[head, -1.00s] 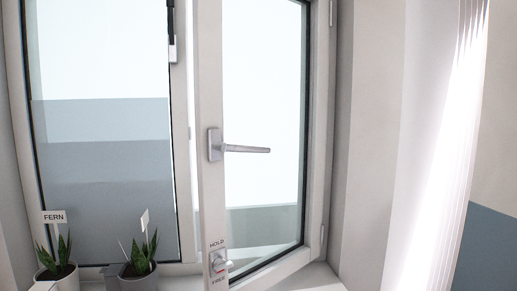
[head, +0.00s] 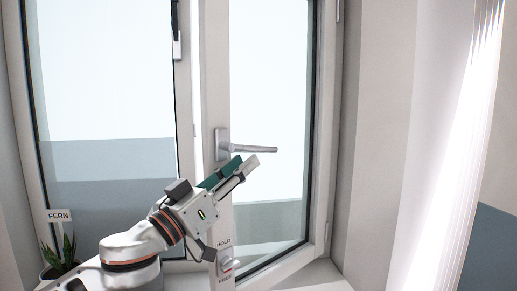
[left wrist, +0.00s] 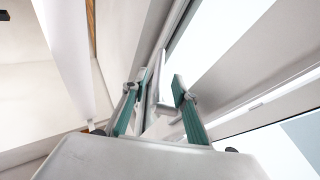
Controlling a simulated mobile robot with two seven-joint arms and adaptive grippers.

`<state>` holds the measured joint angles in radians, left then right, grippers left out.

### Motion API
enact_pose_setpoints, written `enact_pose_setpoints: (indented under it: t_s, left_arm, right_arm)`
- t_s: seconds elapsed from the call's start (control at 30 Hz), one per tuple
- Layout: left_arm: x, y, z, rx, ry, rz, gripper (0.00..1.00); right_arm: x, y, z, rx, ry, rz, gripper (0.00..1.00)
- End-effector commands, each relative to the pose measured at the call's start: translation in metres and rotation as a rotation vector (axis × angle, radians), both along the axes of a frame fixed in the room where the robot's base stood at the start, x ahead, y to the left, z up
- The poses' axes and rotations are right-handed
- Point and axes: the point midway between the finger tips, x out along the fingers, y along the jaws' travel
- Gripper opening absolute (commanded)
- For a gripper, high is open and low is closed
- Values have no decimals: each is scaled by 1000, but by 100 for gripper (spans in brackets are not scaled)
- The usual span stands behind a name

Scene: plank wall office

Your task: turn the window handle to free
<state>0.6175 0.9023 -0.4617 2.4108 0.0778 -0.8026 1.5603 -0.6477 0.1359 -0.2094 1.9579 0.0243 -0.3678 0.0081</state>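The window handle (head: 250,148) is a grey lever on the sash's left upright, pointing right, about level. Lower on that upright is a small knob (head: 226,263) between a "HOLD" label (head: 223,242) and a "FREE" label partly cut by the bottom edge. My left gripper (head: 246,164) has its fingertips just below the lever in the head view; contact cannot be told. In the left wrist view, its teal fingers (left wrist: 162,82) are apart, with a pale upright part between them that I cannot identify surely. My right gripper is not in view.
The window sash (head: 216,60) appears swung partly inward, its hinges at right. A potted plant with a "FERN" tag (head: 59,216) stands on the sill at lower left. A bright pleated curtain (head: 465,150) hangs at right.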

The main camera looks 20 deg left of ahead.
Motion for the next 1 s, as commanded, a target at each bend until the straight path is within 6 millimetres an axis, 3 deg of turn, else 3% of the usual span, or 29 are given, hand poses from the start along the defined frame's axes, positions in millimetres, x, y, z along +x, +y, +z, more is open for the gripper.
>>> enact_pose_setpoints:
  t_s: [0.17,0.5,0.87,0.9,1.0]
  left_arm:
    - [20,-8,11,0,-2,1,28]
    - [57,-23,26,0,0,1,28]
    - [63,-25,27,1,0,1,28]
    - [63,-25,27,1,0,1,26]
    - [63,-25,27,1,0,1,0]
  right_arm:
    - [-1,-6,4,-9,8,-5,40]
    - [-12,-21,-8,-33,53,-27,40]
    - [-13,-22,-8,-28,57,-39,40]
    - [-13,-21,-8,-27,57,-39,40]
    - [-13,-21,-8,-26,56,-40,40]
